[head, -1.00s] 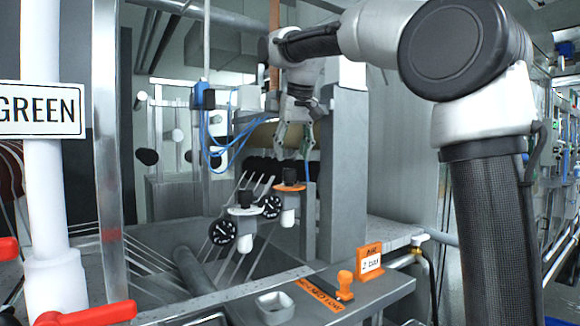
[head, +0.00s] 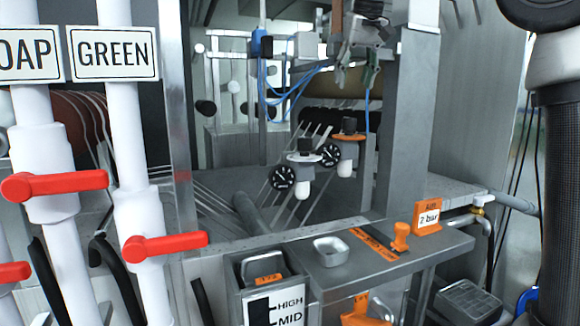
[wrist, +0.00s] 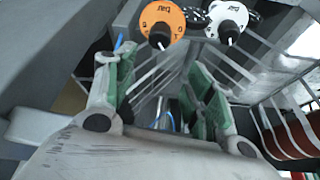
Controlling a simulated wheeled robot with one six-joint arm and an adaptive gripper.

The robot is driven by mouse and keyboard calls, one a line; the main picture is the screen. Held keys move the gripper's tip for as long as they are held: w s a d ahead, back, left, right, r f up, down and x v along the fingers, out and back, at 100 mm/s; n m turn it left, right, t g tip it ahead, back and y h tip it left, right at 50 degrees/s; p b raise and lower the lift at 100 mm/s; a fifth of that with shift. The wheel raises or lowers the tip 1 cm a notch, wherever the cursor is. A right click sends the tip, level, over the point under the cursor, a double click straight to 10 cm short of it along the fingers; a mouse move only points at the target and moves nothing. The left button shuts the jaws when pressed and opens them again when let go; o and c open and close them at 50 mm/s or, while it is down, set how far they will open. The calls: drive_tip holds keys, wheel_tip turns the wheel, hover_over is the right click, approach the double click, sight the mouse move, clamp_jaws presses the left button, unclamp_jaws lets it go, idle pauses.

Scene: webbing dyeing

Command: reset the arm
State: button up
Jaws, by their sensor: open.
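My gripper (head: 356,78) hangs in the upper middle of the head view, in front of the steel frame and above two pressure regulators. Its jaws are open with nothing between them. In the wrist view, the two green-padded fingers of my gripper (wrist: 160,70) stand apart. Beyond the fingertips are the orange-topped regulator (wrist: 162,20) and the white-topped regulator (wrist: 227,20). In the head view these are the orange-topped regulator (head: 347,137) and the white-topped regulator (head: 305,158), each with a black gauge. The gripper appears apart from both.
White pipes with red valve handles (head: 163,245) stand at the left, under a GREEN sign (head: 115,52). A grey ledge holds a small metal dish (head: 330,250), an orange stamp-like piece (head: 399,236) and an orange "2 bar" sign (head: 427,218). A steel post (head: 405,120) stands right of the gripper.

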drive_tip(key=shift+n+g, duration=0.4)
drive_tip(key=shift+n, duration=0.1)
drive_tip(key=f, duration=0.7)
drive_tip(key=shift+s+f, duration=0.25)
drive_tip(key=shift+s, duration=0.1)
drive_tip(key=s+d+f, duration=0.5)
drive_tip(key=s+f, duration=0.2)
drive_tip(key=s, duration=0.3)
drive_tip(key=s+d+f+m, duration=0.1)
drive_tip(key=s+d+f, duration=0.4)
drive_tip(key=s, duration=0.5)
drive_tip(key=s+d+f+m, duration=0.1)
drive_tip(key=s+d+f, duration=0.4)
drive_tip(key=s+f, duration=0.4)
drive_tip(key=shift+s+f, duration=0.35)
drive_tip(key=shift+s, duration=0.05)
drive_tip(key=shift+d, duration=0.1)
